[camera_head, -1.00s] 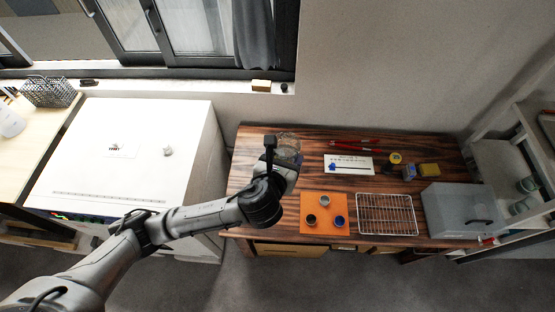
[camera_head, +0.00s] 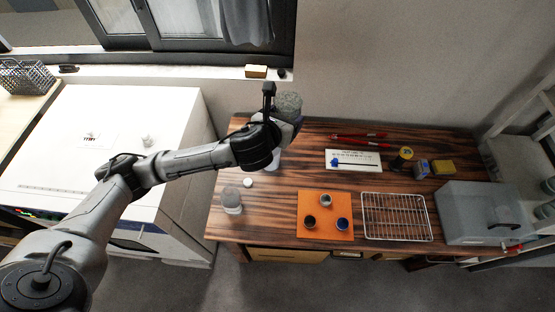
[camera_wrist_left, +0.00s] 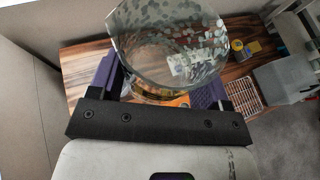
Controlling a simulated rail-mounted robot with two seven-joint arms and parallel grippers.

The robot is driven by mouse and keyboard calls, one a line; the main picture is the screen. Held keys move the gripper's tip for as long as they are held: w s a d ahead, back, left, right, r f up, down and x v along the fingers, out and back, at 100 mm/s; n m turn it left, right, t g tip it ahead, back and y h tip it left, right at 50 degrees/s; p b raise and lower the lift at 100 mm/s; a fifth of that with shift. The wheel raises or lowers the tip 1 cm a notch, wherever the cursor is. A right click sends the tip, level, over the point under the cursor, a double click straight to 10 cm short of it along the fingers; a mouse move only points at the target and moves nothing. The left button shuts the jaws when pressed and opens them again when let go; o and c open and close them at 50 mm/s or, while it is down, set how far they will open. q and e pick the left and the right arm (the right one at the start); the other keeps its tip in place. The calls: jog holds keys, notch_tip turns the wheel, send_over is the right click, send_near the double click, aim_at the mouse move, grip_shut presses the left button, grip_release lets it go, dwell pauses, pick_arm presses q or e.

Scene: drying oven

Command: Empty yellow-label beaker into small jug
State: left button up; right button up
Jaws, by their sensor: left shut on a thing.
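My left gripper (camera_head: 286,118) is shut on a clear glass beaker (camera_head: 288,102), held above the back left part of the wooden table. In the left wrist view the beaker (camera_wrist_left: 168,50) fills the space between the purple finger pads, with speckled patterns in its glass. A yellowish band shows low on it; I cannot read a label. A clear vessel (camera_head: 231,202), perhaps the small jug, stands at the table's left front, apart from the gripper. Whether the beaker has contents is unclear. My right gripper is out of view.
An orange mat (camera_head: 305,198) carries three small round containers. A wire rack (camera_head: 396,218) and a grey box (camera_head: 485,212) stand to the right. A white card (camera_head: 353,160), red tools and small items lie behind. A white cabinet (camera_head: 100,150) stands left.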

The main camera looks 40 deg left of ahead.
pick_arm(q)
jog(key=w+a+f+b, duration=0.6)
jog(key=a+f, duration=0.4)
jog(key=f, duration=0.2)
jog(key=w+a+f+b, duration=0.6)
jog(key=a+f, duration=0.4)
jog(key=f, duration=0.3)
jog(key=shift+w+a, duration=0.2)
jog(key=shift+w, duration=0.35)
jog(key=a+f+m+h, duration=0.1)
jog(key=f, duration=0.1)
jog(key=a+f+m+h+b, duration=0.1)
jog(key=a+f, duration=0.1)
jog(key=shift+s+a+f, duration=0.1)
jog(key=shift+a+f, duration=0.1)
jog(key=shift+a, duration=0.1)
jog(key=shift+s+a+f+m+h+b, duration=0.15)
jog(key=shift+s+f+m+h, duration=0.4)
jog(key=shift+f, duration=0.35)
jog(key=shift+s+d+f+m+h+b, duration=0.15)
jog(key=shift+s+f+m+h, duration=0.3)
jog(key=shift+f+h, duration=0.4)
jog(key=shift+s+a+f+m+h+b, duration=0.15)
jog(key=shift+s+f+m+h, duration=0.35)
jog(key=shift+f, duration=0.45)
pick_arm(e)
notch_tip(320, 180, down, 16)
